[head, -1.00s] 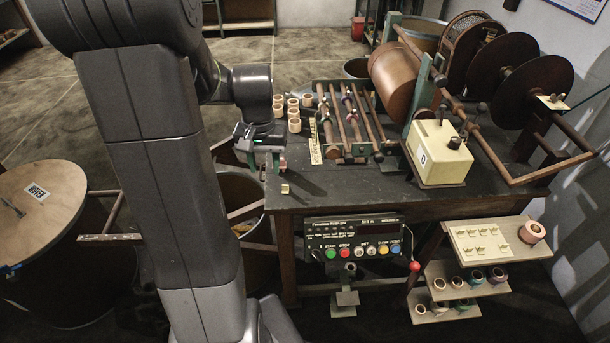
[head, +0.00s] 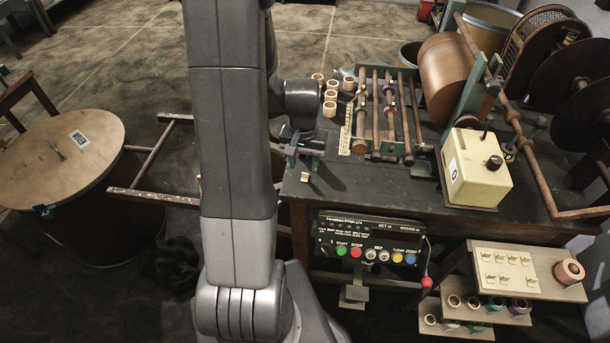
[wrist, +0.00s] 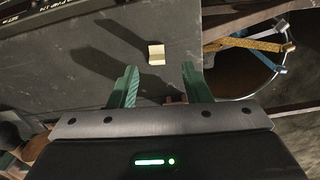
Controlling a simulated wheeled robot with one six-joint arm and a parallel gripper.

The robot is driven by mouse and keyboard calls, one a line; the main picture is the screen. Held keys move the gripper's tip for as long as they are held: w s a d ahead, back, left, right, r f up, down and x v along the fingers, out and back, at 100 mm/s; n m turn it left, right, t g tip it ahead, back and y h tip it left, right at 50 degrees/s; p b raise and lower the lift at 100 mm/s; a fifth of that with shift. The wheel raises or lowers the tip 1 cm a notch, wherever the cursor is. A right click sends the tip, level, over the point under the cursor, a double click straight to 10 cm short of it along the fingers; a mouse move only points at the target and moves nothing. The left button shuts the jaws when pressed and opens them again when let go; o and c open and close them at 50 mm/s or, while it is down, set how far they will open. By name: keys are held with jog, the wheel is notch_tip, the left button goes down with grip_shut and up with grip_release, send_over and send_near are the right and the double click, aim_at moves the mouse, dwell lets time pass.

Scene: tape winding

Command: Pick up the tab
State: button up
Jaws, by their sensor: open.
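The tab is a small cream piece (head: 304,176) lying on the dark bench top close to its front left edge. In the wrist view the tab (wrist: 156,54) lies beyond the fingertips, roughly in line with the gap between them. My gripper (head: 302,156) is just behind the tab in the head view, over the bench's left end. In the wrist view its two green fingers (wrist: 160,77) are spread apart with nothing between them. I cannot tell the exact height of the fingers above the bench.
A rack of rods (head: 376,115) and several tape rolls (head: 331,96) stand behind the tab. A cream box (head: 478,168) is to the right. A control panel (head: 370,240) hangs below the bench front. The bench around the tab is bare.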

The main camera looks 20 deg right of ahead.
aim_at(305, 176)
jog(key=shift+s+d+f, duration=0.1)
jog(key=shift+s+f, duration=0.05)
jog(key=shift+f, duration=1.65)
grip_shut()
